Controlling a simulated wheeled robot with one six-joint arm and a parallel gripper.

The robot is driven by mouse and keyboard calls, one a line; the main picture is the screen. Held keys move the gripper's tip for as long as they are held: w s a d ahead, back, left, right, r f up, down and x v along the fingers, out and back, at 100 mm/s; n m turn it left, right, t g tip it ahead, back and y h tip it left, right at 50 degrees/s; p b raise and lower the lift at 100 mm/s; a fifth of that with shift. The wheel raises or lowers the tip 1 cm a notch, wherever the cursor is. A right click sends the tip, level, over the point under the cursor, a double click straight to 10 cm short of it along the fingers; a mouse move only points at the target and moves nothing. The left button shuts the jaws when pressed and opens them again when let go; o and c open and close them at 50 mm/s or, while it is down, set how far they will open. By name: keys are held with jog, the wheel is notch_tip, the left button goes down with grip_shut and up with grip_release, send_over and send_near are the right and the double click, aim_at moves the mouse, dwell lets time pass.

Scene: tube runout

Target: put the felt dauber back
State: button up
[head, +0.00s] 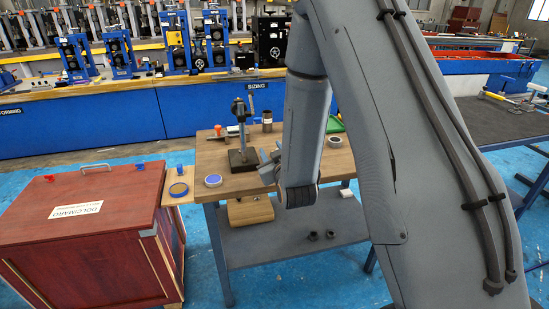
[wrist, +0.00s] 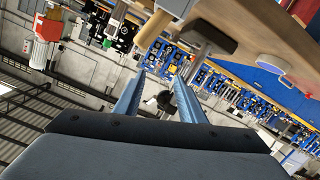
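I cannot clearly pick out the felt dauber. A small light piece with a red end (head: 219,131) lies at the back left of the wooden table (head: 215,158) in the head view. A tan rounded cylinder (wrist: 157,29) shows above the fingers in the wrist view; I cannot tell if it is the dauber. My gripper (head: 268,166) is above the table, just right of a black-based stand (head: 243,158), partly hidden by my arm. In the wrist view its two blue fingers (wrist: 157,90) are apart, with nothing held between them.
A white-rimmed blue disc (head: 213,181) lies at the table's front left. A wooden side board (head: 190,198) holds a round dark pad (head: 178,189). A red cabinet (head: 85,240) is at left.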

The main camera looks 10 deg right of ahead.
jog(key=s+m+g, duration=0.2)
jog(key=s+g, duration=0.6)
jog(key=s, duration=0.8)
jog(key=s+d+f+m+g, duration=0.1)
jog(key=s+g, duration=0.6)
jog(key=s, duration=0.9)
jog(key=shift+d+f+m+g, duration=0.15)
jog(key=shift+d+m+g, duration=0.15)
jog(key=shift+m+g, duration=0.1)
